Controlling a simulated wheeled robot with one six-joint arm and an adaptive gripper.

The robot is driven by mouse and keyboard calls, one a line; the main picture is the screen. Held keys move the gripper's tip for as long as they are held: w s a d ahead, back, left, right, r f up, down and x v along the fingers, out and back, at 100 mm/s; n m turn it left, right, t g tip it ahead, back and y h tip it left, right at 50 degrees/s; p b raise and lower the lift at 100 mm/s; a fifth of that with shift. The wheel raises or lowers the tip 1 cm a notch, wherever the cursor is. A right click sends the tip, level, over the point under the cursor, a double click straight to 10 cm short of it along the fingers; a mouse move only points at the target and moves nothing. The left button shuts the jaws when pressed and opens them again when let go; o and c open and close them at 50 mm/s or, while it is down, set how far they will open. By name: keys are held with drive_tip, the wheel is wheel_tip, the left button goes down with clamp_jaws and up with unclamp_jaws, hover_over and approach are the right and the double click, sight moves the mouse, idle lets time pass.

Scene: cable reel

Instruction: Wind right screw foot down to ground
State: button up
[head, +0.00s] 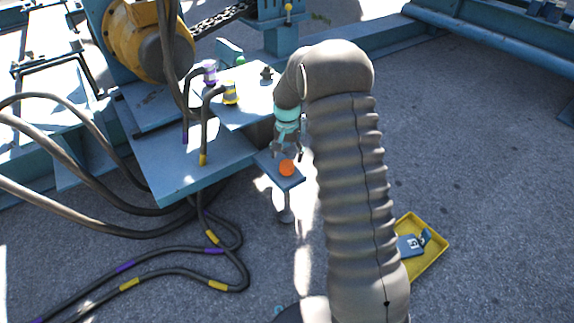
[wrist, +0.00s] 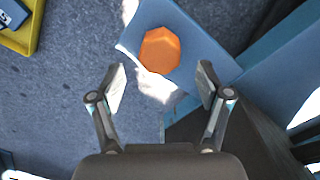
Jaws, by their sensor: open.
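The screw foot's orange hexagonal head (head: 287,168) sits on top of a small blue bracket plate (head: 268,162). Its grey spindle and round pad (head: 286,214) show below the plate; I cannot tell whether the pad touches the ground. In the wrist view the orange head (wrist: 160,50) lies beyond and roughly midway between the fingertips. My gripper (head: 288,152) is at the plate, close to the head in the head view. It also shows in the wrist view (wrist: 162,80), with its two fingers apart and nothing between them. The height gap to the head is unclear.
A blue steel deck (head: 180,165) with upright cables and purple and yellow connectors stands left of the bracket. Thick cables (head: 150,280) lie on the ground at lower left. A yellow tray (head: 432,262) holding a blue tagged part is at right. Open asphalt lies right.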

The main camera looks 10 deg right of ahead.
sight(287, 163)
drive_tip(key=shift+f, duration=2.35)
drive_tip(key=c, duration=1.1)
